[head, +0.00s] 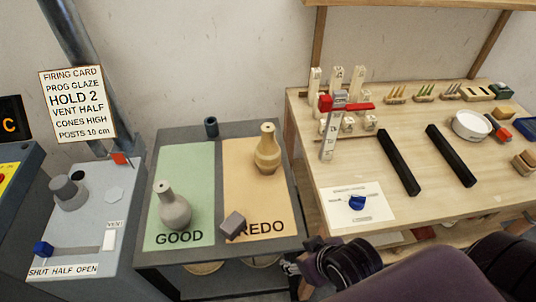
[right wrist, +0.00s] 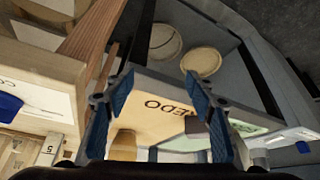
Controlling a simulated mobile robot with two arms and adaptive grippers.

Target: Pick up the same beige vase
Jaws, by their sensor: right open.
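The beige vase (head: 267,150) stands upright on the orange REDO half of the mat, towards its back, in the head view. Part of it shows low in the right wrist view (right wrist: 124,146), left of centre. A greyer vase (head: 174,210) stands on the green GOOD half. My right gripper (right wrist: 158,85) is open, with nothing between its blue-padded fingers. In the head view my right gripper (head: 310,268) is low in front of the dark table, apart from the vase; its fingers are mostly hidden. My left gripper is not in view.
A grey block (head: 232,224) lies near the REDO lettering, and a dark cup (head: 211,127) stands at the back. The wooden bench (head: 310,185) is close on the right, holding a caliper (head: 330,135) and black bars. The control box (head: 90,215) is left.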

